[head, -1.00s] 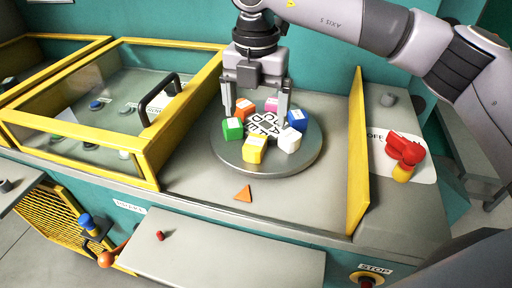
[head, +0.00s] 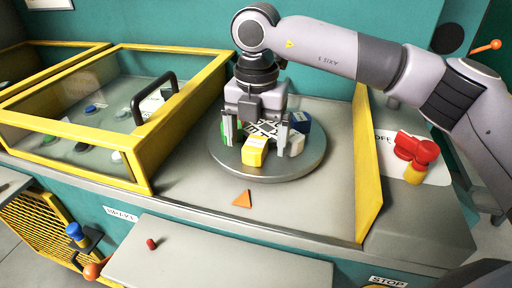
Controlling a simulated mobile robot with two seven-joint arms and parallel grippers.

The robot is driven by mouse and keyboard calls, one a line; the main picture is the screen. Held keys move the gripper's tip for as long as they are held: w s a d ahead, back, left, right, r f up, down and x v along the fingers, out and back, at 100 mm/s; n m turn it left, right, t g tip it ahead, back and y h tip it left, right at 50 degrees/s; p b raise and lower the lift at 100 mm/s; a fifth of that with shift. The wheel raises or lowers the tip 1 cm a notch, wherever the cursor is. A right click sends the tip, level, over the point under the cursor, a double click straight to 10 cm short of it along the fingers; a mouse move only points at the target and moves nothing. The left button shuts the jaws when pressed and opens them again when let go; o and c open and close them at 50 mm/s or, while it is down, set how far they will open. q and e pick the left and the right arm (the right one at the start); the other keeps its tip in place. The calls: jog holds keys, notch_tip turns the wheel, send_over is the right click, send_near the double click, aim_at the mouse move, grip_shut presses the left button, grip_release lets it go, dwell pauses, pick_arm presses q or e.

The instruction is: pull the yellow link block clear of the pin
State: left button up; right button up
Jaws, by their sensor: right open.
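A yellow block (head: 254,153) with a pale label sits at the front of a round grey turntable (head: 270,174). My right gripper (head: 256,141) points down over the turntable, open, with one finger on each side of the middle. The yellow block shows just in front of and between the fingers; I cannot tell whether they touch it. A second yellow piece (head: 413,175) sits under a red handle (head: 416,148) on the right panel. I cannot make out a pin. My left gripper is out of view.
A green block (head: 238,132), a blue block (head: 301,122) and a white block (head: 295,145) share the turntable, partly hidden by the fingers. A yellow upright plate (head: 369,165) stands at right, a yellow-framed glass box (head: 140,160) at left.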

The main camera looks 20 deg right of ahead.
aim_at(256, 141)
jog(key=shift+c, duration=0.3)
grip_shut()
jog(key=shift+r, duration=0.1)
jog(key=shift+r+p, duration=0.5)
jog(key=shift+r, duration=0.25)
jog(key=shift+r, duration=0.3)
jog(key=shift+r+p, duration=1.25)
jog(key=shift+r, duration=0.4)
jog(key=shift+r+p, duration=1.25)
jog(key=shift+r, duration=0.7)
